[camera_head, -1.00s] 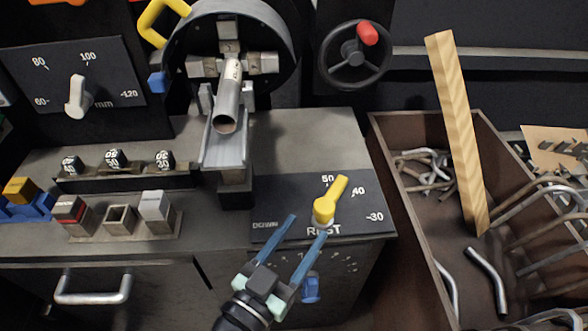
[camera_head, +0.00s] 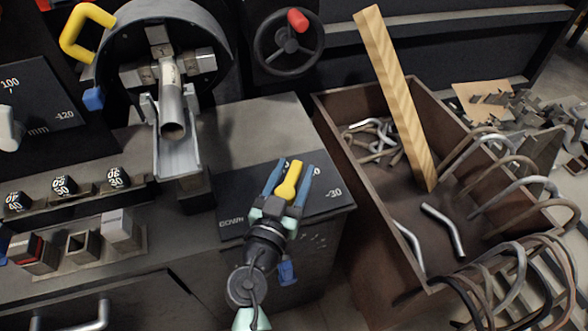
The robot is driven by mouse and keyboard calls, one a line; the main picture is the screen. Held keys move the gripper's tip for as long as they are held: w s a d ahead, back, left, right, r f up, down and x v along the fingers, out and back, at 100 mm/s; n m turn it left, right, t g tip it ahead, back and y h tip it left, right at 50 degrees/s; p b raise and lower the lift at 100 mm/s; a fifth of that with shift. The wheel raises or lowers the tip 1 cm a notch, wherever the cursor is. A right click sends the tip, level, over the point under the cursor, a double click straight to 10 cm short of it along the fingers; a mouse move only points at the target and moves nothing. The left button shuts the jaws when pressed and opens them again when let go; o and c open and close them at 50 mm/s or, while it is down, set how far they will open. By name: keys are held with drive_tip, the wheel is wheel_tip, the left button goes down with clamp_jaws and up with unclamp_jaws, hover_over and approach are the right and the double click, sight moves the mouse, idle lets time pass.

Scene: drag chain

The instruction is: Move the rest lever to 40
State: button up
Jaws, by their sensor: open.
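The yellow rest lever (camera_head: 290,182) stands on the dark dial plate (camera_head: 324,200) at the right of the machine bed. My gripper (camera_head: 290,180) is open, with one blue finger on each side of the lever. I cannot tell whether the fingers touch it. The lever's tip points up and slightly right. My gripper hides the lever's base and most of the REST label and scale. The 30 mark and the word DOWN remain visible.
A brown bin (camera_head: 337,130) with bent metal tubes and a wooden plank (camera_head: 394,95) is at the right. A metal tube (camera_head: 172,115) rests in a grey trough (camera_head: 178,155) left of the dial. A black handwheel (camera_head: 288,43) with a red knob is behind.

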drive_tip(key=shift+w+d, duration=0.1)
drive_tip(key=shift+w, duration=0.1)
clamp_jaws()
idle(1.4)
